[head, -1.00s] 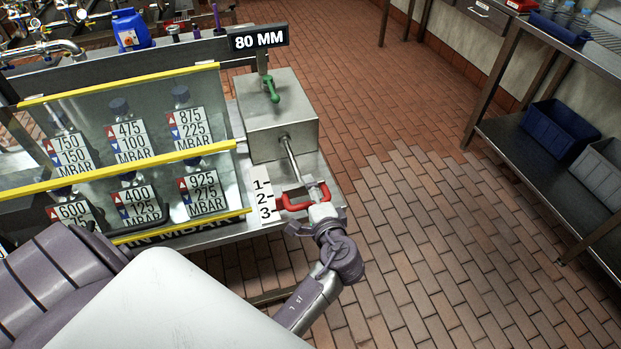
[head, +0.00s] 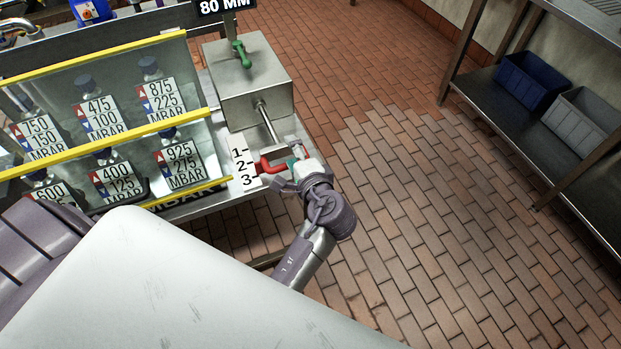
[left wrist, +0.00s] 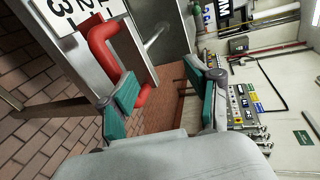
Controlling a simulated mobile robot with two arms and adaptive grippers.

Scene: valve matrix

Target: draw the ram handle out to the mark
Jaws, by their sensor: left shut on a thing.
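The red ram handle (head: 270,166) is a U-shaped grip at the end of a steel rod (head: 268,122) that comes out of a metal box (head: 247,84). A white scale strip (head: 243,168) marked 1, 2, 3 lies left of it; the handle's left end is about level with the 2. My left gripper (head: 299,160) is shut on the handle's right part and hides it. In the left wrist view the handle (left wrist: 103,45) passes behind one green-padded finger. My right gripper is not in view.
A sign reading 80 MM (head: 225,6) stands behind the box, which has a green lever (head: 241,55) on top. Glass panels with yellow rails (head: 100,145) and pressure labels stand left. A shelf with bins (head: 530,80) is at the right; the floor between is clear.

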